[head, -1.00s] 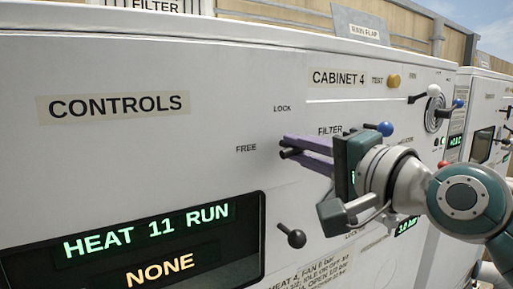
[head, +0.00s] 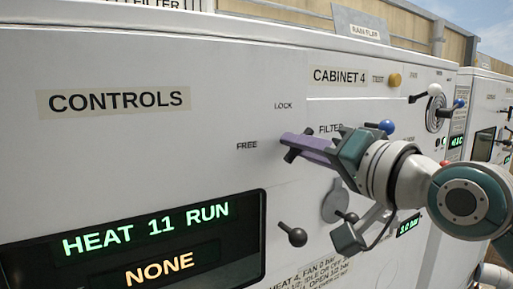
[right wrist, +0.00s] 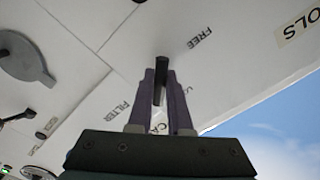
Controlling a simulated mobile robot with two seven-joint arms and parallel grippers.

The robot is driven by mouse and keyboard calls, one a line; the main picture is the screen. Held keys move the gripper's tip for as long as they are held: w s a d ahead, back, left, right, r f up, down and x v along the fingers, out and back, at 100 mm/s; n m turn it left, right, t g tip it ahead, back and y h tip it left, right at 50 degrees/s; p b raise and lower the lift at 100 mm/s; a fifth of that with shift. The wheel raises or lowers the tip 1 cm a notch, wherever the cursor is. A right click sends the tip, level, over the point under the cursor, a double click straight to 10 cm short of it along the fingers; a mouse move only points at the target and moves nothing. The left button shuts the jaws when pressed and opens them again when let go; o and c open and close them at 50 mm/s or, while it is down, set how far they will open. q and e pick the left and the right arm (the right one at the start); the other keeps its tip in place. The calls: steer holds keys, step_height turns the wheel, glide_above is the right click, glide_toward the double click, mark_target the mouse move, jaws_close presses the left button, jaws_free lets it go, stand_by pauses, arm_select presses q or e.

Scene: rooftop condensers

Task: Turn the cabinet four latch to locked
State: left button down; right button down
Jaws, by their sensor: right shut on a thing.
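Cabinet four is the white unit with the "CABINET 4" label (head: 338,76). Its latch has a dark handle (head: 291,155) whose end shows between my right gripper's fingers, close to the "FREE" label (head: 247,145) and below the "LOCK" label (head: 283,105). My right gripper (head: 296,145) is shut on this handle with its purple fingers. In the right wrist view the dark handle (right wrist: 160,68) stands between the two fingertips (right wrist: 160,88), with the "FREE" label (right wrist: 200,36) beyond it. The latch's pivot is hidden behind the gripper. My left gripper is not in view.
A dark lever (head: 292,235) sticks out below the gripper, and a grey round plate (head: 336,203) is beside it. A blue knob (head: 386,127) and an amber button (head: 395,79) are to the right. A lit display (head: 160,240) is at lower left.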

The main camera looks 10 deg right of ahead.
steer(key=n, duration=0.5)
steer(key=shift+n, duration=0.3)
steer(key=n, duration=0.4)
steer(key=shift+b, duration=0.3)
steer(key=shift+n, duration=0.9)
steer(key=shift+n, duration=0.3)
steer(key=c, duration=0.8)
jaws_free()
steer(key=shift+c, duration=0.2)
